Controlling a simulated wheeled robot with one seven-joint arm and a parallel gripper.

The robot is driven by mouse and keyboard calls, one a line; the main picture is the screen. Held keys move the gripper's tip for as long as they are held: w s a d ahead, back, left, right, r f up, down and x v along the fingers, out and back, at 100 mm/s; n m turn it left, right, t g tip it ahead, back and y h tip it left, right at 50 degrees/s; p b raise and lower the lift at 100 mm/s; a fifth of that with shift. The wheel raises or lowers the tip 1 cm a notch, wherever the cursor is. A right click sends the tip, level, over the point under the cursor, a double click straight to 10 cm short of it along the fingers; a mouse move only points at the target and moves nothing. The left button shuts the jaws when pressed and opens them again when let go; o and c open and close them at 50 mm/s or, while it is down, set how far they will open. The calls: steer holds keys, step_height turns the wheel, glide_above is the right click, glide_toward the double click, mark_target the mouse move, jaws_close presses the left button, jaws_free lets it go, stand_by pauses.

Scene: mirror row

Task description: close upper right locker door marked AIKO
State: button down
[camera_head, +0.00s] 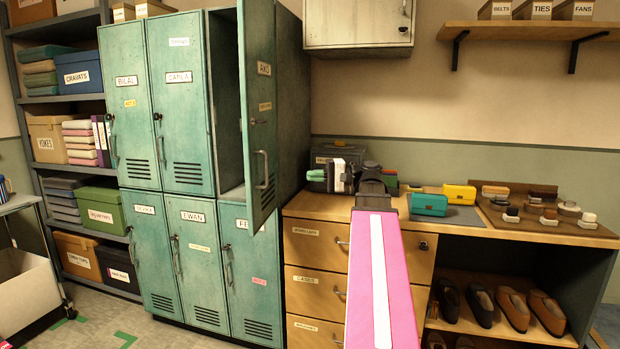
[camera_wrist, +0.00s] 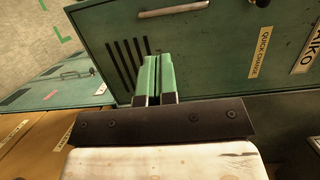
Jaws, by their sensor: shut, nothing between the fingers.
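The upper right locker door marked AIKO (camera_head: 262,110) is green and stands swung open, with the dark locker interior (camera_head: 225,100) showing to its left. Its metal handle (camera_head: 260,168) is low on the door face. In the wrist view the door face (camera_wrist: 205,60) fills the upper middle and right, with vent slots, the handle (camera_wrist: 172,9) and the AIKO label (camera_wrist: 304,55). My gripper (camera_head: 322,175) is to the right of the door in the head view. Its green fingers (camera_wrist: 153,75) are together and empty, in front of the door beside the vents. Whether they touch it is unclear.
Other locker doors marked BILAL (camera_head: 125,110), CAMILA (camera_head: 180,110) and EWAN (camera_head: 198,260) are shut. A wooden drawer counter (camera_head: 310,250) with a green box (camera_head: 429,204) and brushes stands to the right, below my arm. A wall cabinet (camera_head: 358,25) hangs above.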

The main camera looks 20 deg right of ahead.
steer(key=x, duration=1.1)
steer(key=shift+a, duration=0.3)
steer(key=shift+w, duration=0.15)
